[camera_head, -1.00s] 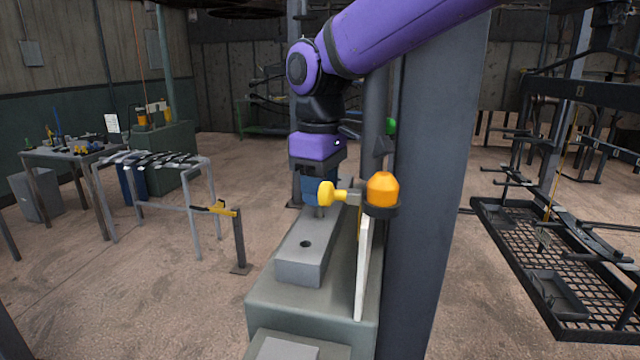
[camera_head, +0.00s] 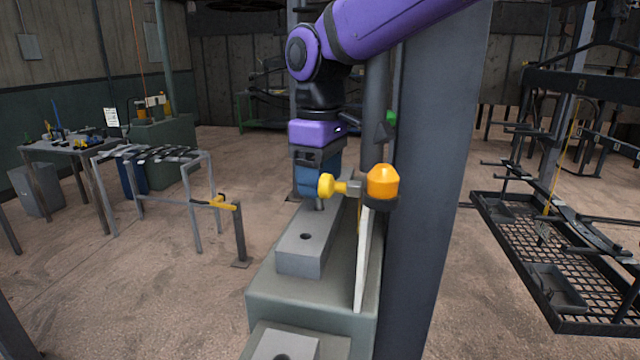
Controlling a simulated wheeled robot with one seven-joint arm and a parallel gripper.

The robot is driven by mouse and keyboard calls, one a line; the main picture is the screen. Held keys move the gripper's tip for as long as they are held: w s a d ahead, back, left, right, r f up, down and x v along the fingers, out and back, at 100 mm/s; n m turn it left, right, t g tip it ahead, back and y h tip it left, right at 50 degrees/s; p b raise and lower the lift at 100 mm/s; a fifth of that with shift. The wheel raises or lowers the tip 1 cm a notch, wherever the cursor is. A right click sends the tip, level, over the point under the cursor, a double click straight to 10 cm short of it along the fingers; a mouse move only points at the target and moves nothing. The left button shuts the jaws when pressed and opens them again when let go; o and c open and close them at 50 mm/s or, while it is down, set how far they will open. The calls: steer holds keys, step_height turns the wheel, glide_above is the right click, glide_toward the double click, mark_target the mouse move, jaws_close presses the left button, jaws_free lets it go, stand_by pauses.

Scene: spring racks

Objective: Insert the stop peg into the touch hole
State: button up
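A grey block (camera_head: 299,262) lies along the top of a grey-green bench, with one dark round hole (camera_head: 306,237) visible in its upper face. My gripper (camera_head: 319,196) points down over the far end of the block, beyond that hole. A yellow round knob (camera_head: 326,186) in front of it hides its fingertips. A short grey pin (camera_head: 319,205) shows just below the knob, at the far end of the block. I cannot tell if it is the stop peg, or if it is held or stands in the block. No label marks the touch hole.
An orange dome (camera_head: 382,182) on a dark base stands right of the knob, joined to it by a short shaft. A thin white plate (camera_head: 363,262) and a thick dark column (camera_head: 428,200) bound the right side. Open floor lies left of the bench (camera_head: 262,295).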

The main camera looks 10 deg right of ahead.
step_height(320, 180, up, 9)
steer(key=shift+r, duration=0.15)
steer(key=shift+s, duration=0.1)
stand_by(0.4)
